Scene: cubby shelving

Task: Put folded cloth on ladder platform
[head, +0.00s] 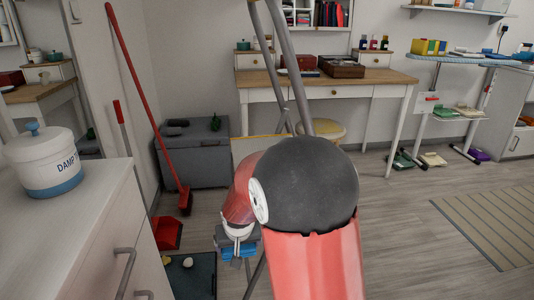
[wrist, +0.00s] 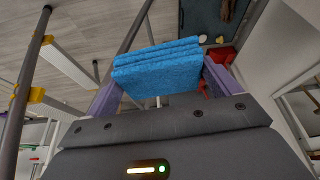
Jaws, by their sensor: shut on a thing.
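A folded blue cloth (wrist: 157,70) is held between the two purple-looking fingers of my gripper (wrist: 163,88) in the wrist view. Its stacked layers show above the gripper body. In the head view, my gripper (head: 238,238) hangs low past the white counter, with a little of the blue cloth (head: 237,252) showing. The stepladder (head: 284,65) has grey legs rising behind my arm. A pale, yellow-edged panel (head: 250,146) on it may be the platform; my arm hides much of it. The wrist view shows pale ladder steps (wrist: 72,65) with yellow ends at left, apart from the cloth.
A white counter (head: 75,235) with a lidded jar (head: 47,160) stands at left. A red broom (head: 150,100), dustpan (head: 168,233) and grey chest (head: 192,150) stand beyond it. A desk (head: 325,88) is at the back. Floor (head: 410,220) at right is open around a striped mat (head: 495,222).

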